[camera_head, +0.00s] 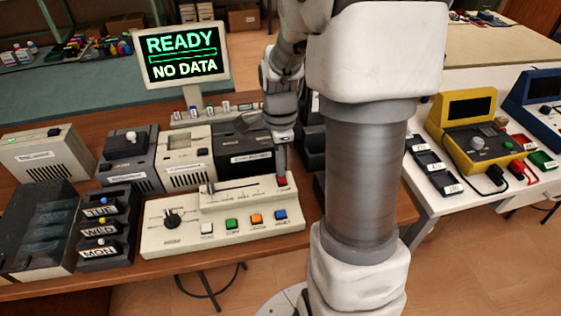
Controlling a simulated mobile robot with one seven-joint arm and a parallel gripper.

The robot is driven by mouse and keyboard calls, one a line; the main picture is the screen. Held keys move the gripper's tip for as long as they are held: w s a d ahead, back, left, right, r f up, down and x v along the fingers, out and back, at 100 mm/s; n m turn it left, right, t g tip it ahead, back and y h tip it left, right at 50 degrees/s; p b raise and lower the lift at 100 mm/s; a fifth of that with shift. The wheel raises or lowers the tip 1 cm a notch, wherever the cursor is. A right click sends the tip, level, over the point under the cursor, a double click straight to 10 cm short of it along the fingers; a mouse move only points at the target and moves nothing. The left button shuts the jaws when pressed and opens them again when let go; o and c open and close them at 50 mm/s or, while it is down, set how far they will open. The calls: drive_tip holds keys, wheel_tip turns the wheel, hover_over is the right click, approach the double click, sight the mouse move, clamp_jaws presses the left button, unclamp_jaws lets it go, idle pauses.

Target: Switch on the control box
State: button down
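The control box (190,236) is a wide, cream panel on the wooden table. It has a black dial (173,218) on the left and a row of white, green, orange and blue buttons along the front. A raised strip with a slot runs along its back, with a red button or switch (282,182) at the right end. My gripper (281,170) points down right at this red part, with its tip touching or just above it. Contact cannot be told. Its fingers show as one narrow dark shape, so their opening is unclear.
A monitor (182,54) behind reads "READY" and "NO DATA". Grey and cream devices (187,155) stand close behind the box. Racks labelled TUE, WED and MON (108,228) are at left. A yellow device (475,135) stands on the white table at right. My arm hides the middle right.

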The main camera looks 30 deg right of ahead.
drive_tip(key=shift+s, duration=0.15)
drive_tip(key=shift+s+a+r, duration=0.2)
drive_tip(key=shift+s+a, duration=0.05)
drive_tip(key=shift+s, duration=0.4)
drive_tip(key=shift+w+d+r+p, duration=0.1)
drive_tip(key=shift+w+r+p, duration=0.05)
drive_tip(key=shift+r+p, duration=0.6)
wheel_tip(320, 180, up, 12)
drive_tip(key=w+p, duration=0.2)
drive_tip(key=p, duration=0.2)
drive_tip(key=shift+w+d+r, duration=0.15)
drive_tip(key=shift+d, duration=0.15)
